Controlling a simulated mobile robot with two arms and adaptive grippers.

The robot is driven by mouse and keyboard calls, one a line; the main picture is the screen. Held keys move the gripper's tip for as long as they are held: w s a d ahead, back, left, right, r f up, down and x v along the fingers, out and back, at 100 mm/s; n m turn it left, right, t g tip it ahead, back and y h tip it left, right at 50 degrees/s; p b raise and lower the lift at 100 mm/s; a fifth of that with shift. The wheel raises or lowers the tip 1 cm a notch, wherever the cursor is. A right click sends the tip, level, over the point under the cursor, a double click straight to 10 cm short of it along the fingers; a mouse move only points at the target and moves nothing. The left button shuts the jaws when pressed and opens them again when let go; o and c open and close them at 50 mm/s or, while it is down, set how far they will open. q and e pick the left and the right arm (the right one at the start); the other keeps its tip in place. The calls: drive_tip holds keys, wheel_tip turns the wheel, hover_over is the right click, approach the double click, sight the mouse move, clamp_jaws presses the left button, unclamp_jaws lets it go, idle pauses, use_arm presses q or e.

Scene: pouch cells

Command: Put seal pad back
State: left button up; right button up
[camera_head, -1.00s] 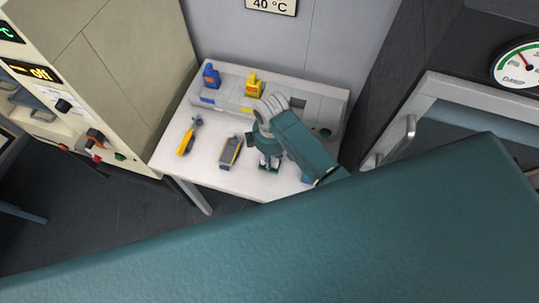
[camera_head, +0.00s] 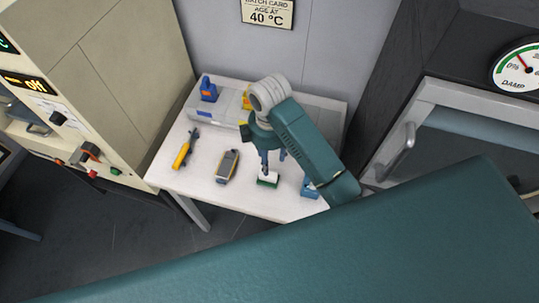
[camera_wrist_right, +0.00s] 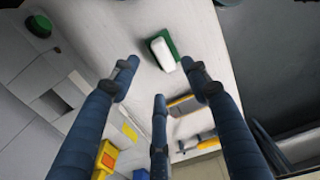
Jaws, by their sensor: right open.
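A green block with a white top (camera_head: 267,180), which I take to be the seal pad, lies on the white table (camera_head: 240,203). It also shows in the right wrist view (camera_wrist_right: 163,55), lying flat. My right gripper (camera_head: 273,165) is over it, fingers pointing down. In the wrist view the open fingers (camera_wrist_right: 160,75) hold nothing, and the pad shows beyond and between two fingertips. Whether a finger touches it I cannot tell. The grey holder (camera_head: 320,108) stands at the table's back, with an empty dark recess (camera_wrist_right: 57,102) in the wrist view. My left gripper is out of view.
A blue item (camera_head: 208,90) and a yellow item (camera_head: 246,100) stand on the holder. A yellow-handled tool (camera_head: 183,154), a grey-yellow device (camera_head: 227,166) and a blue item (camera_head: 309,188) lie on the table. A cabinet (camera_head: 95,90) stands left.

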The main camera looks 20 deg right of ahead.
drive_tip(key=shift+r+p, duration=0.35)
drive_tip(key=shift+r, duration=0.85)
idle(0.5)
